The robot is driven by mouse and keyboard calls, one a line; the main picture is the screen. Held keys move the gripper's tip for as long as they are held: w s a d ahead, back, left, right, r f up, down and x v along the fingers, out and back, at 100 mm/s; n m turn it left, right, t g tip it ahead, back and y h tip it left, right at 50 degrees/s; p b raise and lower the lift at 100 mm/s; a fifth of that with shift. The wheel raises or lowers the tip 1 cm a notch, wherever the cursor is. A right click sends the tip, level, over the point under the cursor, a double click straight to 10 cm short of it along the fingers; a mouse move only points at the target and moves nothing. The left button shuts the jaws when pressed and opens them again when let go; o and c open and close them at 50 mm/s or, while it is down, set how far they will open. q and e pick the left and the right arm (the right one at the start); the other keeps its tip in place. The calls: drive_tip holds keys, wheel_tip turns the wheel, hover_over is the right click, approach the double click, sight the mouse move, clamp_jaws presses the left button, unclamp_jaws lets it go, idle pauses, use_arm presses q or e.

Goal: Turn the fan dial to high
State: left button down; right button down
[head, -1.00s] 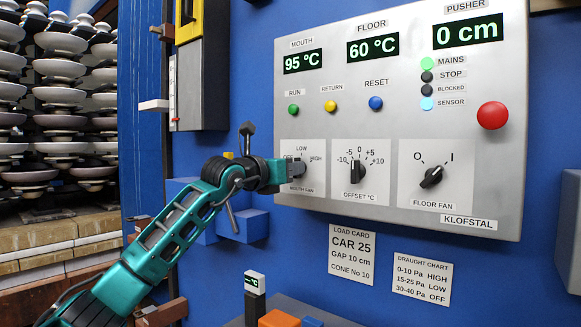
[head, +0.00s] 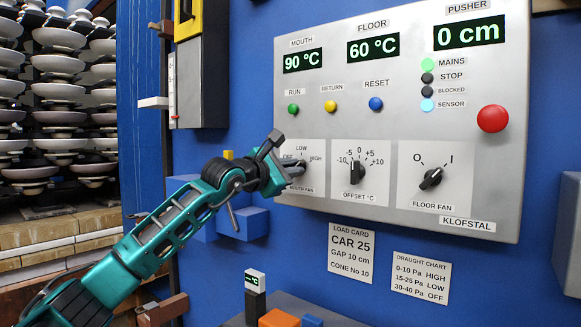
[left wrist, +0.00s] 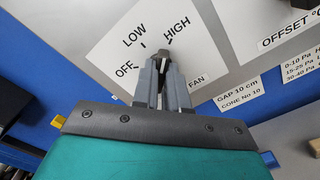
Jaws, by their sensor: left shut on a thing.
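The mouth fan dial (head: 298,170) is on the lower left of the grey control panel (head: 400,130), on a white plate marked OFF, LOW and HIGH. My left gripper (head: 291,174) is shut on this dial. In the left wrist view, the dark dial (left wrist: 163,56) sits between the two grey fingers (left wrist: 163,85). Its upper end lies near the HIGH mark, right of the LOW mark; the fingers hide much of it, so I cannot tell its exact setting. My right gripper is not in view.
The offset dial (head: 356,172) and floor fan dial (head: 431,178) are just to the right. Buttons sit above, with a large red button (head: 492,118) at the far right. Blue blocks (head: 240,222) stick out below my left wrist. Stacked insulators (head: 58,95) stand at the left.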

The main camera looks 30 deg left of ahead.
use_arm(q)
drive_tip(key=shift+a+r+m, duration=0.15)
drive_tip(key=shift+r+m, duration=0.05)
drive_tip(key=shift+m, duration=0.9)
drive_tip(key=c, duration=1.3)
unclamp_jaws()
drive_tip(key=shift+o, duration=0.7)
drive_tip(key=shift+f, duration=0.1)
drive_tip(key=shift+w+f, duration=0.15)
drive_tip(key=s+b, duration=0.3)
drive_tip(key=s, duration=0.9)
drive_tip(key=shift+s+a+b, duration=0.3)
drive_tip(key=shift+s+a, duration=0.1)
